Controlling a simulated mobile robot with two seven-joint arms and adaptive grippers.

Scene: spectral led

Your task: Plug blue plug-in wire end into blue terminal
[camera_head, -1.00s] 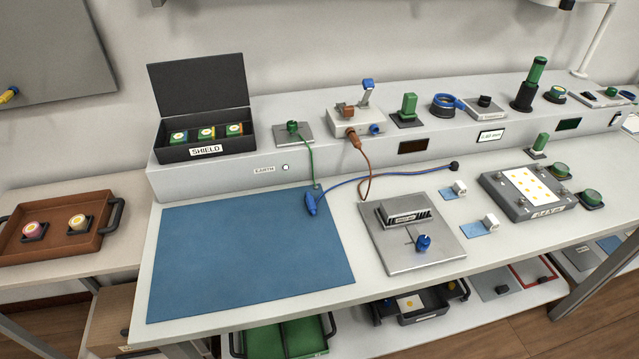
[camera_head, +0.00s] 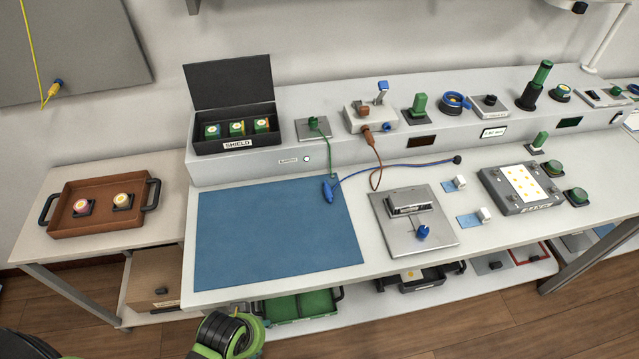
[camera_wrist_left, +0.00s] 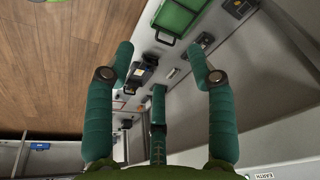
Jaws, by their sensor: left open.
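The blue wire (camera_head: 395,168) lies on the bench. Its blue clip-like end (camera_head: 328,189) rests at the right edge of the blue mat, and its dark end (camera_head: 457,160) lies to the right. A blue terminal (camera_head: 386,127) is on the front of the pale terminal box (camera_head: 357,119) on the raised ledge, beside the plugged brown wire end (camera_head: 366,136). In the left wrist view my left gripper (camera_wrist_left: 162,62) is open, with nothing between its green fingers. It is apart from the wire. The right gripper is not in view.
The open black shield box (camera_head: 237,140) is on the ledge.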

